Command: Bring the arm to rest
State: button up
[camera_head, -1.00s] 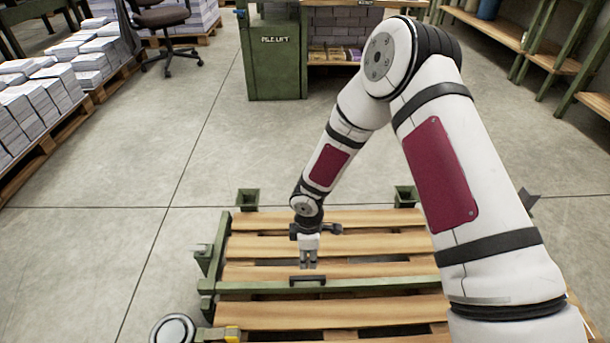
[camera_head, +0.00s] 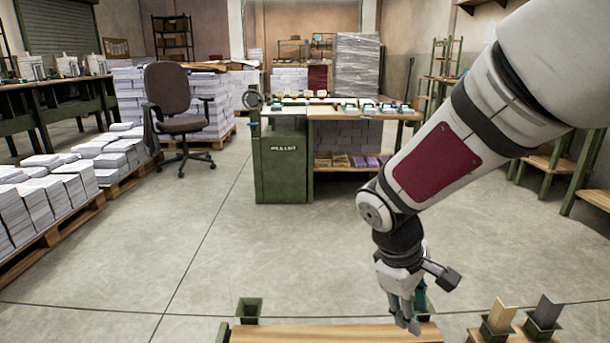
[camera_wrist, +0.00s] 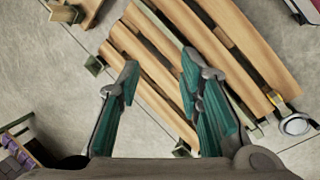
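My arm hangs at the right of the head view, its forearm sloping down to the left. My gripper (camera_head: 408,318) points downward over the far edge of a slatted wooden platform (camera_head: 300,334). In the wrist view my gripper (camera_wrist: 160,64) shows two teal-padded fingers standing apart, with nothing between them. The slatted platform (camera_wrist: 240,55) lies below and beyond the fingers there, apart from them.
Green posts stand at the platform's corners, one at the left (camera_head: 249,310). Two small holders (camera_head: 497,325) with upright blocks stand at right. A green cabinet (camera_head: 281,165), an office chair (camera_head: 178,110) and paper stacks (camera_head: 62,195) stand farther off. The floor between is clear.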

jog(key=s+d+r+m, duration=0.3)
jog(key=s+r+m, duration=0.2)
jog(key=s+r, duration=0.5)
jog(key=s+a+m+y, duration=0.3)
jog(key=s+m+y, duration=0.1)
jog(key=s, duration=1.3)
notch_tip(320, 180, up, 36)
jog(key=t+p, duration=0.3)
jog(key=p, duration=3.1)
jog(key=shift+w+d+r+n+t, duration=0.15)
jog(key=shift+d+r+n+t, duration=0.05)
jog(key=shift+n+t, duration=0.1)
